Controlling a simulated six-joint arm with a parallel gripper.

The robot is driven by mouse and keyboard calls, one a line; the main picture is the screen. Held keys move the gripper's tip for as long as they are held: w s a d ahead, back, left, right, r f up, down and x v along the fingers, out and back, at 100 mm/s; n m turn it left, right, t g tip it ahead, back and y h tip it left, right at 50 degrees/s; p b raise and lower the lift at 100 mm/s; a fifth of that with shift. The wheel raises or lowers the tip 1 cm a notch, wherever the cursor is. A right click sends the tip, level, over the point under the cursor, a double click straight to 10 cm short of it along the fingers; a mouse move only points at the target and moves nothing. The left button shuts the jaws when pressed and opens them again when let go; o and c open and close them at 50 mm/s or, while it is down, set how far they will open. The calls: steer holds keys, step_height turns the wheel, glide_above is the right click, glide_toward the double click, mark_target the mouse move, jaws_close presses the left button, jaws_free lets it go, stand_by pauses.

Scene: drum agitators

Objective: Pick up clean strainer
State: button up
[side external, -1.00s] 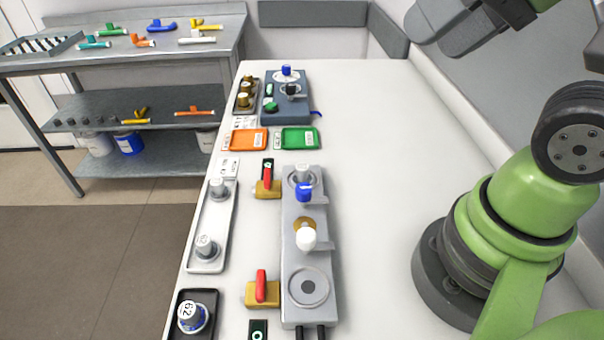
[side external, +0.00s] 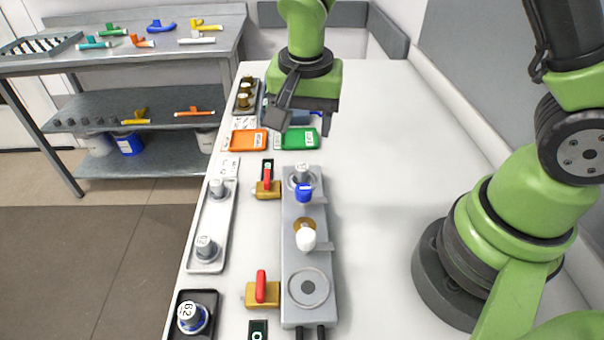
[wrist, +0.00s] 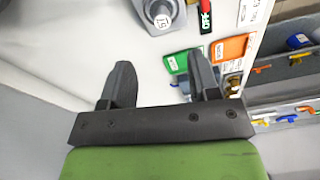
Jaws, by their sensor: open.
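My gripper (side external: 303,118) hangs open and empty over the far part of the bench, in front of the blue-grey unit and near the green tray (side external: 300,139). In the wrist view its fingers (wrist: 160,68) are apart with white bench between them. The green tray (wrist: 178,62) is partly hidden behind the right finger. No thing is plainly marked as the clean strainer. Grey numbered pieces stand in the white tray (side external: 211,232), one at the far end (side external: 217,188) and one nearer (side external: 205,248). Another grey numbered piece (wrist: 160,14) shows at the top of the wrist view.
The grey fixture (side external: 290,255) holds a blue-topped and a white-topped piece, with red-handled valves (side external: 261,287) beside it. An orange tray (side external: 245,140) is left of the green one. A black tray (side external: 184,325) is at the front left.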

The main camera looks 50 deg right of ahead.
mark_target(302, 167)
steer(key=f, duration=0.7)
steer(key=w+f, duration=0.1)
steer(key=f, duration=0.3)
steer(key=shift+w+d+f, duration=0.1)
steer(key=shift+d+f, duration=0.05)
steer(key=shift+d, duration=0.25)
steer(key=c, duration=1)
